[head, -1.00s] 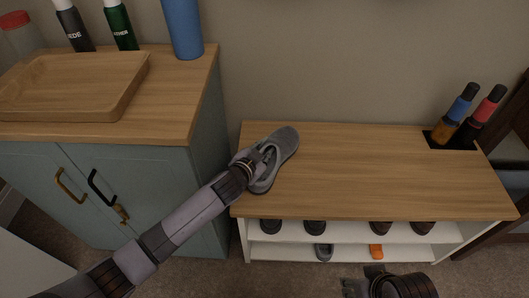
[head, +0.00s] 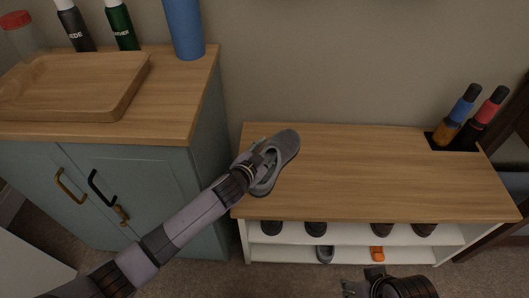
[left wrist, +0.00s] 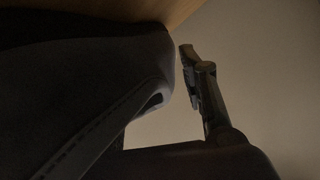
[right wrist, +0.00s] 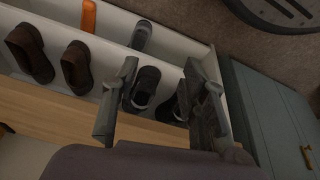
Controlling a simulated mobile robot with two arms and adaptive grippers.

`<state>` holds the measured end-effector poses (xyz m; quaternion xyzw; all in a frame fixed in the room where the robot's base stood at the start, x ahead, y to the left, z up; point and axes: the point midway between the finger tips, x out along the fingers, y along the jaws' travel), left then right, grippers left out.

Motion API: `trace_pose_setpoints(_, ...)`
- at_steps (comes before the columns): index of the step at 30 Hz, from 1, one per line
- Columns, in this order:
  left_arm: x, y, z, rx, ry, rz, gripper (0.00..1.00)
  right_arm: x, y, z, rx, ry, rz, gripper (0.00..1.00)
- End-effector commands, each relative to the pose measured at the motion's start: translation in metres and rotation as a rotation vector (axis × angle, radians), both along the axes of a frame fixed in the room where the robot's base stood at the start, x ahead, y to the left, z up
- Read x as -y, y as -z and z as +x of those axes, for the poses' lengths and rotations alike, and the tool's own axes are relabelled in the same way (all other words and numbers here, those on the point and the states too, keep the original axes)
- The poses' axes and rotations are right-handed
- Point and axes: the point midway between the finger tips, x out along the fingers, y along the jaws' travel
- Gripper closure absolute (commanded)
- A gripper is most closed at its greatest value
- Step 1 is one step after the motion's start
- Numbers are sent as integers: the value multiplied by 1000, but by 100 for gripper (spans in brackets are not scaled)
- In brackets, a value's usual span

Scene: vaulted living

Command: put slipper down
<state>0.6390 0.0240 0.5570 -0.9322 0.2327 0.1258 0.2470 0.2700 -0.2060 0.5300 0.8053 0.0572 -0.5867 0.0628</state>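A grey slipper (head: 284,150) lies at the left end of the wooden bench top (head: 390,175), toe pointing to the back right. My left gripper (head: 262,163) is at the slipper's opening, overlapping it in the head view. In the left wrist view the dark slipper (left wrist: 90,90) fills the left side and hides one finger. The other finger stands wide out, with a thin gap of wall showing between it and the slipper. My right gripper (right wrist: 160,85) is open and empty in front of the shoe shelves; it also shows at the bottom of the head view (head: 362,282).
Several shoes (head: 380,229) stand on the white shelves under the bench. Bottles (head: 465,115) sit in a slot at the bench's right end. A blue cabinet (head: 150,180) with a wooden tray (head: 75,85) stands left. The bench's middle is clear.

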Motion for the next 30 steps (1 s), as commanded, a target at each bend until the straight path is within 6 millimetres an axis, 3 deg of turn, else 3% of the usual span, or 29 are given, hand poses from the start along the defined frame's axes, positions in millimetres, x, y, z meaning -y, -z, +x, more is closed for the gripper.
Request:
trace_pose_setpoints(5,-4,-7,-8,-1,0,0,61,0,-6,0,0,0,0,60)
trace_pose_setpoints(10,-16,-19,-37,-3,1,-1,61,0,-16,2,5,0,1,60)
trace_pose_setpoints(12,-22,-25,-51,-2,0,0,61,-1,4,8,-11,1,0,60)
trace_pose_setpoints(18,-35,-37,-81,-1,0,0,61,-3,37,14,-28,-2,-1,60)
trace_pose_setpoints(24,-44,-44,-100,0,-1,-1,61,-3,55,16,-36,-4,0,60)
trace_pose_setpoints(30,-45,-45,-103,0,-1,1,61,-3,60,17,-36,-5,0,60)
